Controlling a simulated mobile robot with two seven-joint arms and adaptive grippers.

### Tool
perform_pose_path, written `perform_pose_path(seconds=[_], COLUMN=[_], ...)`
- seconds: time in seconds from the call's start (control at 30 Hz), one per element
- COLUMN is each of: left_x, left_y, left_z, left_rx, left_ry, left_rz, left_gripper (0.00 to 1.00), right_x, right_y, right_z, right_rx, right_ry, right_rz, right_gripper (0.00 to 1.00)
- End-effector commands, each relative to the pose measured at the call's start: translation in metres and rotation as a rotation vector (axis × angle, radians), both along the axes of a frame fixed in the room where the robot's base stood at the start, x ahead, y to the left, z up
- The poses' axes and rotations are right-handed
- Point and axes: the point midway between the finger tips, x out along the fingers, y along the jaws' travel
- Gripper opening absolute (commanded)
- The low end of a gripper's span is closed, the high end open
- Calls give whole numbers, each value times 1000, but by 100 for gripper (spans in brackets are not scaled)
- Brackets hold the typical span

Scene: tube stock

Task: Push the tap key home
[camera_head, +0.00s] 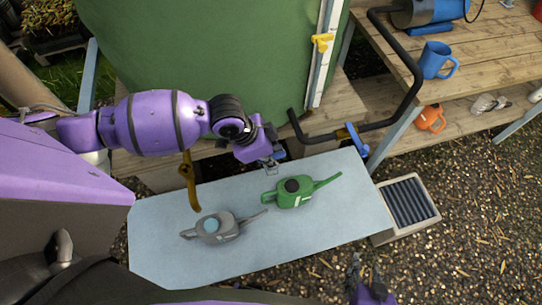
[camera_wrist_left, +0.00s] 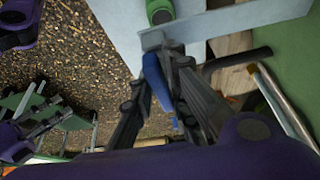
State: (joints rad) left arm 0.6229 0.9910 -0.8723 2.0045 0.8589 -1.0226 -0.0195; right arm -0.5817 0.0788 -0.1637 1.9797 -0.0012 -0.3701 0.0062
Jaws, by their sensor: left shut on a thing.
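My left gripper (camera_head: 270,168) is above the back edge of the pale blue table (camera_head: 165,255), just behind the green watering can (camera_head: 296,191). It is shut on a blue piece (camera_wrist_left: 155,76), which shows between the fingers in the left wrist view and looks like the tap key. Its far end is partly hidden by the fingers. A brass-coloured tap or lever (camera_head: 187,182) hangs below my left forearm. A yellow lever (camera_head: 322,42) is on the white upright. My right gripper (camera_head: 368,283) is at the bottom edge, with its fingers apart and empty.
A green tank (camera_head: 210,60) stands behind my left arm. A black pipe (camera_head: 421,80) with a blue lever (camera_head: 352,139) bends right of the gripper. A grey watering can (camera_head: 216,227) is on the table. A blue mug (camera_head: 437,61) stands on the wooden bench (camera_head: 395,45).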

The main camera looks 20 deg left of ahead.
Motion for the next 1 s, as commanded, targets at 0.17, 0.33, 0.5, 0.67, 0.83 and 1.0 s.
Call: perform_pose_path(seconds=[0.17,0.33,0.5,0.67,0.83,1.0], left_x=[0,0,0,0,0,0], left_y=[0,0,0,0,0,0], left_z=[0,0,-2,-5,-8,-10], left_rx=[0,0,0,0,1,1], left_ry=[0,0,0,0,1,1], left_rz=[0,0,0,0,0,0], left_gripper=[0,0,0,0,0,0], right_x=[0,0,-1,-2,-3,-3], right_y=[0,0,-1,-1,-1,-1], right_z=[0,0,0,-2,-3,-3], right_rx=[0,-1,-2,-3,-3,-3], right_ry=[-1,-1,1,4,7,7], right_rz=[0,1,2,3,3,3], right_gripper=[40,40,40,40,40,40])
